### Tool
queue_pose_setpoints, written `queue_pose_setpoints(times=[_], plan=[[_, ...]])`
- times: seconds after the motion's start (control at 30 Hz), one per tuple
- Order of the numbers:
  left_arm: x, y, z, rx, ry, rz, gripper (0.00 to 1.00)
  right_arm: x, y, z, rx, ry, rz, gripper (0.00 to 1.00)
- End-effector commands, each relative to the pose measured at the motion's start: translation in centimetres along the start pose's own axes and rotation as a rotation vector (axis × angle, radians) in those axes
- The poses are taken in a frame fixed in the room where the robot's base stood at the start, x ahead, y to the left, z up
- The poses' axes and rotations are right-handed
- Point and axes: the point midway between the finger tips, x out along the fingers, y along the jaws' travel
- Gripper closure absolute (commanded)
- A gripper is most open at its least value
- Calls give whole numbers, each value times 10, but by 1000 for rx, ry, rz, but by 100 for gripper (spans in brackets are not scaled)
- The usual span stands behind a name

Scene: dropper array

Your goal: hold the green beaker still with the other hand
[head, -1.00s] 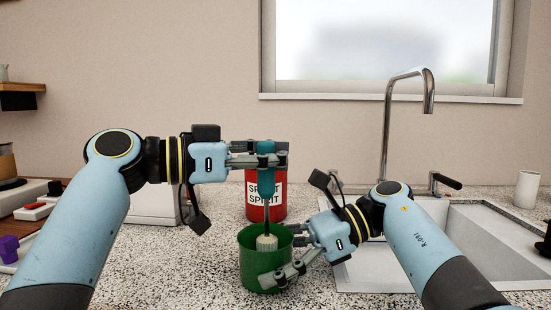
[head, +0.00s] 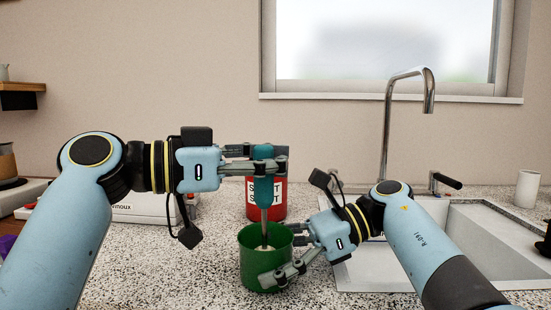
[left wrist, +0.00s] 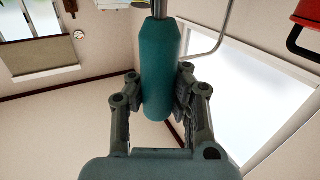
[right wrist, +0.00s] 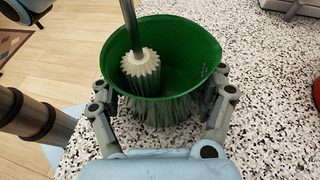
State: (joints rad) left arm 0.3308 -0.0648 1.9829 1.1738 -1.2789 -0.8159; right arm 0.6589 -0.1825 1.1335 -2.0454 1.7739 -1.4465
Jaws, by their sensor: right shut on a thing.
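The green beaker (head: 252,262) stands upright on the speckled counter, below my left gripper. My right gripper (head: 280,257) is shut around its side from the right; the right wrist view shows a finger on each side of the beaker (right wrist: 195,55). My left gripper (head: 266,160) is shut on the teal handle of a brush (head: 264,190), which it holds upright above the beaker. The handle (left wrist: 161,65) sits between both fingers in the left wrist view. The pale ribbed brush head (right wrist: 140,73) is inside the beaker, near its left wall. Whether it touches the bottom is hidden.
A red container with a white label (head: 267,206) stands close behind the beaker. The sink (head: 490,235) and tap (head: 387,130) are to the right. A white appliance (head: 145,212) stands behind my left arm. The counter in front left of the beaker is clear.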

Motion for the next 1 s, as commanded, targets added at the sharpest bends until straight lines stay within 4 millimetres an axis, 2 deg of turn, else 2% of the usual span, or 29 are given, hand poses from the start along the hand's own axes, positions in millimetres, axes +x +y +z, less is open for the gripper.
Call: queue_pose_setpoints(times=[0.47,1.0], plan=[[-2,3,-5,2,1,0,100,0,0,0,0,0,0,64],[-4,3,-65,4,2,1,100,0,0,0,0,0,0,64]])
